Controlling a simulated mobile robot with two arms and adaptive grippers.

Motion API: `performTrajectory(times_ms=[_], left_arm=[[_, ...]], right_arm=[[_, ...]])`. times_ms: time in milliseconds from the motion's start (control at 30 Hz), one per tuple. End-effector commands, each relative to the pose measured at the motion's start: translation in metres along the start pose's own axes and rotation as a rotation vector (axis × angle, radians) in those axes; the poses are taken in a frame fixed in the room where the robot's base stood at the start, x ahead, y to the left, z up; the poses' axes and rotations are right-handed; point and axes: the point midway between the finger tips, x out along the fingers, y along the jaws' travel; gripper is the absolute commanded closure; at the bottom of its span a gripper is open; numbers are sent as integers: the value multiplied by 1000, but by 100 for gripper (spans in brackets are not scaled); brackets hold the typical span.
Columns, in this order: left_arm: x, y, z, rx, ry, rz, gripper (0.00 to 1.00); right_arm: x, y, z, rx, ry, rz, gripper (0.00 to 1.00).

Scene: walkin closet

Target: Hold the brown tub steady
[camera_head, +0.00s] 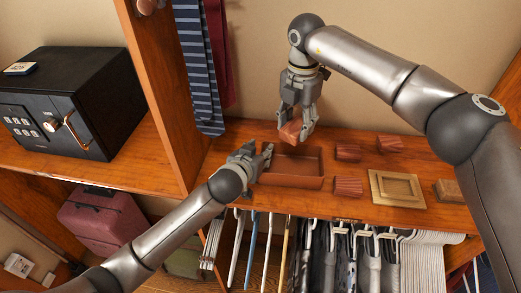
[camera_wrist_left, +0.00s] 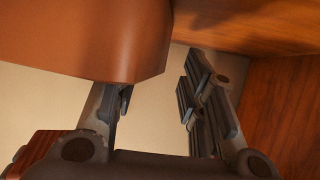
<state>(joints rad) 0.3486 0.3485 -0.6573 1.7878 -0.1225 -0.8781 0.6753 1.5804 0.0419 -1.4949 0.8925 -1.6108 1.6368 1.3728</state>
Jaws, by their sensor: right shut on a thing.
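The brown tub (camera_head: 290,183) is a low open rectangular box on the wooden shelf. My left gripper (camera_head: 262,158) is at the tub's left end, with its fingers apart. In the left wrist view, the tub's rounded corner (camera_wrist_left: 110,35) fills the upper left, close to one finger of the left gripper (camera_wrist_left: 160,105). I see nothing clasped between those fingers; whether one touches the tub is unclear.
Several ribbed reddish-brown pieces (camera_head: 348,153) lie right of the tub. A square wooden tray (camera_head: 397,188) and a wooden block (camera_head: 449,190) sit farther right. An upright panel (camera_head: 172,100) stands to the left, with ties (camera_head: 197,70) hanging beside it. Clothes hang under the shelf.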

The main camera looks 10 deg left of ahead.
Motion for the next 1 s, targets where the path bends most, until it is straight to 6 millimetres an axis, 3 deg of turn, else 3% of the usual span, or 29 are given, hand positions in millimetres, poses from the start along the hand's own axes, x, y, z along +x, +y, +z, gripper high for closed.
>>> performTrajectory(times_ms=[200, 533, 833, 1000], left_arm=[[15, 1, 0, 1, 0, 1, 62], [17, 1, 0, 0, 1, 1, 62], [17, 0, 0, 0, 0, 1, 98], [17, 0, 0, 0, 0, 1, 100]], right_arm=[[0, 0, 0, 0, 0, 0, 78], [0, 0, 0, 0, 0, 0, 78], [0, 0, 0, 0, 0, 0, 78], [0, 0, 0, 0, 0, 0, 78]])
